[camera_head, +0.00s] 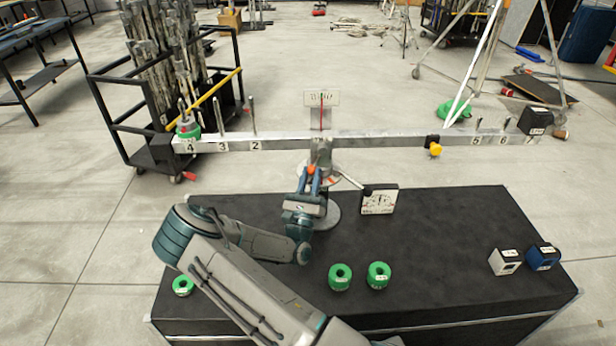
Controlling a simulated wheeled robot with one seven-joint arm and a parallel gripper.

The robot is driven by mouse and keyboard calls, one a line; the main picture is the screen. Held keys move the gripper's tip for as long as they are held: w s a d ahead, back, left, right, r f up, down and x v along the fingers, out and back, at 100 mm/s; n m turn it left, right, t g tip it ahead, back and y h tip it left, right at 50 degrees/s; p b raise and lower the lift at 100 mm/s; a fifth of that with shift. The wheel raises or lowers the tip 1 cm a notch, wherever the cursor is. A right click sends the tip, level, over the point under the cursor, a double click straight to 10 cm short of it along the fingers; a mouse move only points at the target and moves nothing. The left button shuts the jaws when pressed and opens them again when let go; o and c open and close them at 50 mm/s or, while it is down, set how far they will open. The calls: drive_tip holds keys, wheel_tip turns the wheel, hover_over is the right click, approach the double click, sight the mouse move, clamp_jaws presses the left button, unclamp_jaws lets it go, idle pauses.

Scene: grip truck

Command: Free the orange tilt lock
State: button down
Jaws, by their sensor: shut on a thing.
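The orange tilt lock (311,170) shows as a small orange piece at the front of the balance's central post. My gripper (312,174) reaches up to it from the front and is shut on it; the fingers hide part of it. The metal beam (380,140) lies across the post (321,152) and looks close to level. The post stands on a round grey base (329,217), partly hidden by my gripper.
Green ring weights (340,277) and white and blue blocks (505,262) lie on the black case (440,240). A dial card (378,202) stands right of the post. A green weight (188,130) sits at the beam's left end, a black block (535,121) at its right.

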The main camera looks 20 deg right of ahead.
idle(0.3)
drive_tip(key=c, duration=1.2)
unclamp_jaws()
drive_tip(key=b+v, duration=0.1)
drive_tip(key=v, duration=0.6)
drive_tip(key=shift+s+a+f, duration=0.1)
drive_tip(key=shift+s+a, duration=0.1)
